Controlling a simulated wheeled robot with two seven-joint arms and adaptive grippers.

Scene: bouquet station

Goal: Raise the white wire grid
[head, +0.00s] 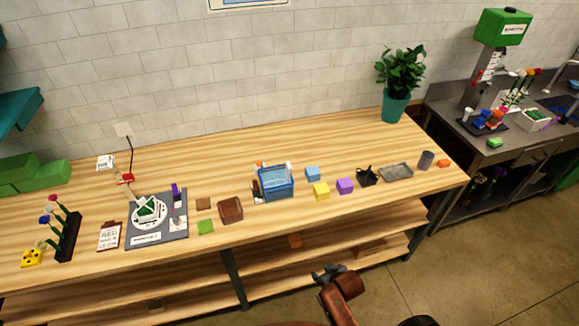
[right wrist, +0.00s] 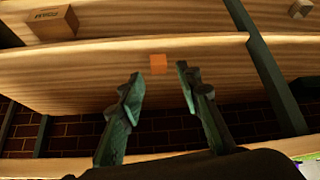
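On the grey mat (head: 172,232) at the left of the bench stands a round white dish (head: 149,224) with white parts and a dark green piece on it. White lines show around the green piece (head: 147,207), possibly the white wire grid, but they are too small to tell for sure. My right gripper (head: 327,273) is in front of the bench, low and far to the right of the dish. In the right wrist view its two fingers (right wrist: 160,88) are apart with nothing between them. My left gripper is not in view.
A blue bin (head: 277,186), colored blocks, a grey tray (head: 397,172) and a potted plant (head: 396,103) stand on the bench. A flower rack (head: 68,236) is at the left. An orange block (right wrist: 158,64) lies on a lower shelf ahead of my right gripper.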

